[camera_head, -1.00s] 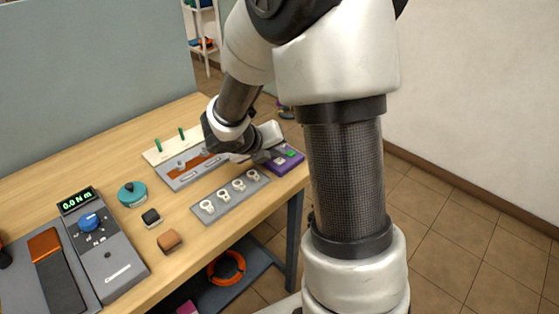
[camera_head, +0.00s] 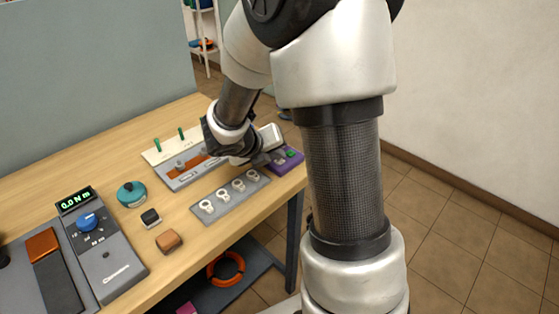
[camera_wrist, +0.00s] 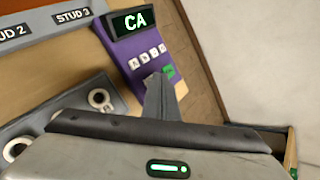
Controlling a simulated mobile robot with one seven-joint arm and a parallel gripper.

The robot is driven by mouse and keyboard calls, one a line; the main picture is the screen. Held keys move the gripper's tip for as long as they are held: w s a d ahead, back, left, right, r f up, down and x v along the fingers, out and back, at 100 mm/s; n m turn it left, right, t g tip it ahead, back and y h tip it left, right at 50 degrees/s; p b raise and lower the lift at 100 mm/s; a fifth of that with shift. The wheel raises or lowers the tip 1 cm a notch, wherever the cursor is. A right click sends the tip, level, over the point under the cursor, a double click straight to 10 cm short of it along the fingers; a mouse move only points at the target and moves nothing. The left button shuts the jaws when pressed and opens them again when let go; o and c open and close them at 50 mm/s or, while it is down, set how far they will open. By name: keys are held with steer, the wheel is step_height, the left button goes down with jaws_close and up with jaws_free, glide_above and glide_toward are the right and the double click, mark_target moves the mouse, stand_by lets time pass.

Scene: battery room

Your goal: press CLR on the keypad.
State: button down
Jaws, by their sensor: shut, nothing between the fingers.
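The keypad is a purple box at the right end of the bench in the head view (camera_head: 291,163), partly covered by my gripper (camera_head: 272,159). In the wrist view the keypad (camera_wrist: 123,54) has a display (camera_wrist: 134,21) reading "CA" in green, a row of white keys (camera_wrist: 146,57) with small marks and a green key (camera_wrist: 169,71). No CLR label is legible. My gripper (camera_wrist: 160,82) is shut and empty. Its tip is over the keypad's lower edge, close to the green key and the white keys. I cannot tell whether it touches a key.
A grey plate with several ring terminals (camera_head: 229,197) lies in front of the keypad. A grey stud block (camera_head: 177,181) stands behind my gripper. A torque tester (camera_head: 105,250), a teal round piece (camera_head: 131,194) and small blocks sit at left. The bench's right edge is close to the keypad.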

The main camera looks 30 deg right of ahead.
steer(key=shift+f, duration=0.15)
stand_by(0.4)
steer(key=shift+r+p, duration=0.85)
step_height(320, 180, up, 5)
steer(key=p, duration=0.5)
stand_by(0.4)
